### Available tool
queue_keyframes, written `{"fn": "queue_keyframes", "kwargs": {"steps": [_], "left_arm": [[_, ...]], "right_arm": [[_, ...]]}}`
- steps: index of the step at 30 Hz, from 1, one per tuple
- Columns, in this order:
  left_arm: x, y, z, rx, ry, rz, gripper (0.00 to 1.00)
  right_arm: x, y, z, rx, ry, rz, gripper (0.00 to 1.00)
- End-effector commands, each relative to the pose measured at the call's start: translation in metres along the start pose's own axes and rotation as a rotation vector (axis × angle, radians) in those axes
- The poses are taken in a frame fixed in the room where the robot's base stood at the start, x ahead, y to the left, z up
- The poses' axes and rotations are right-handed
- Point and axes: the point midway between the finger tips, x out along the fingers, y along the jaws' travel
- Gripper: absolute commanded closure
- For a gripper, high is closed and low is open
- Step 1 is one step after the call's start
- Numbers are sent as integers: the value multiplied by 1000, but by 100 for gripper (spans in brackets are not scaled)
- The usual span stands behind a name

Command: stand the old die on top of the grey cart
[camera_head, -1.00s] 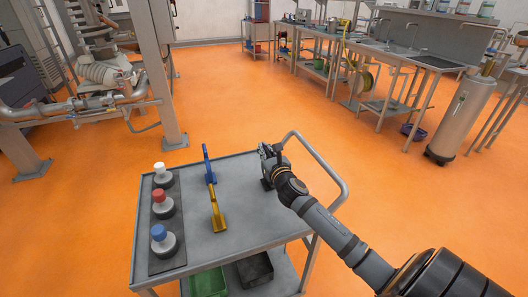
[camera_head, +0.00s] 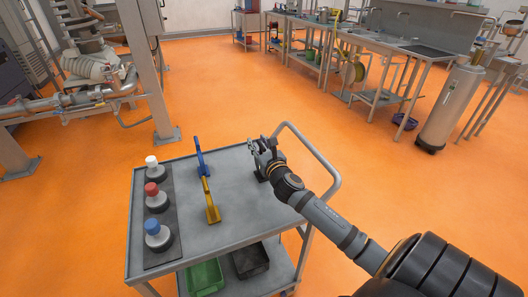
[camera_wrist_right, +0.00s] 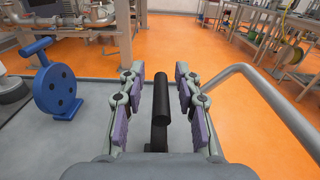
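The grey cart (camera_head: 235,225) stands in front of me. Near its far right part is a small dark part (camera_head: 262,173), which may be the old die; my right gripper (camera_head: 262,146) partly hides it in the head view. In the right wrist view, a black cylinder on a narrower dark bar (camera_wrist_right: 161,98) shows between the two fingers of my right gripper (camera_wrist_right: 158,95). The fingers are open, with a gap visible on each side. I cannot tell whether the part touches the cart top. My left gripper is not in view.
A blue upright part (camera_head: 202,158) and a yellow one (camera_head: 210,203) stand on the cart. White-, red- and blue-capped containers (camera_head: 156,197) line a dark mat. A tubular handle (camera_head: 325,165) borders the right end. Green (camera_head: 205,277) and black bins sit below.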

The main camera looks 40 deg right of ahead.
Motion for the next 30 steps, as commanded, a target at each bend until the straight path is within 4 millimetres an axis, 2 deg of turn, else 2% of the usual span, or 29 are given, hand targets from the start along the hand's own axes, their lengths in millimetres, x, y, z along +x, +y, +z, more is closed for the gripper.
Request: {"fn": "queue_keyframes", "kwargs": {"steps": [6, 12, 18, 30], "left_arm": [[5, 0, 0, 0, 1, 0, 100], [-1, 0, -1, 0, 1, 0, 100], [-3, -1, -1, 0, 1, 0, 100], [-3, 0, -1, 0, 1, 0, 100]], "right_arm": [[-55, 1, -2, -10, 3, 7, 67], [-90, 0, 0, -6, 4, 3, 67], [-103, 0, 0, -1, 0, 1, 67], [-103, 0, 0, 0, -1, 1, 67]]}}
